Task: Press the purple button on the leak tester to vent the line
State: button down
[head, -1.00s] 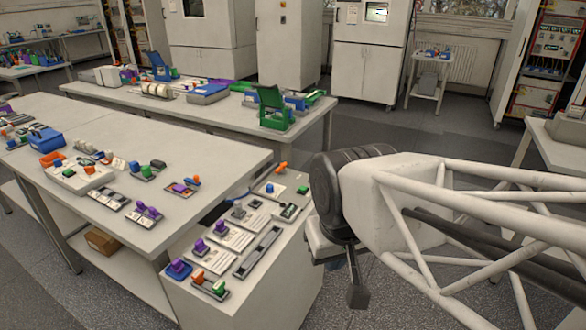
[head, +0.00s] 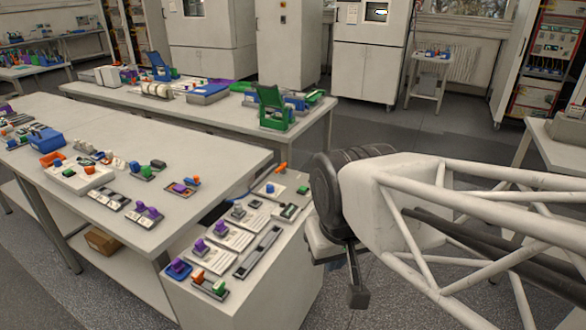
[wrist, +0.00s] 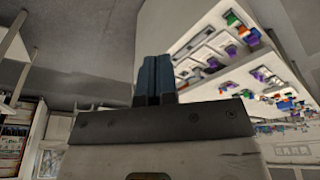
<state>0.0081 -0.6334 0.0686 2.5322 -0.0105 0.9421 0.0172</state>
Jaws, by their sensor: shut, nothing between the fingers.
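My gripper (head: 357,294) hangs to the right of the low white cabinet (head: 255,308), clear of its top, with its fingers together and empty. In the wrist view, the two dark blue fingers (wrist: 153,80) are side by side, touching nothing. Purple buttons on small units stand on the cabinet top: one on a blue base (head: 178,267), and two on white panels, a nearer one (head: 200,246) and a farther one (head: 221,227). Another purple control (head: 150,210) is on the table's front edge. Labels are too small to read, so I cannot tell which unit is the leak tester.
Orange and green controls (head: 208,283) sit at the cabinet's near end, and a grey slotted strip (head: 257,252) runs along its right side. The long white table (head: 215,165) stands to the left with many small units. Open floor (head: 385,150) lies behind my arm.

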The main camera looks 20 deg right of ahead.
dwell(0.7)
jog(key=w+r+m+y, duration=0.3)
jog(key=w+m, duration=0.2)
jog(key=w, duration=1.2)
jog(key=m+t+y, duration=0.1)
jog(key=m+t, duration=0.5)
jog(key=m, duration=1)
send_over(314, 178)
notch_tip(314, 178, down, 21)
jog(key=shift+r, duration=0.15)
jog(key=shift+w, duration=0.1)
jog(key=shift+f, duration=4.35)
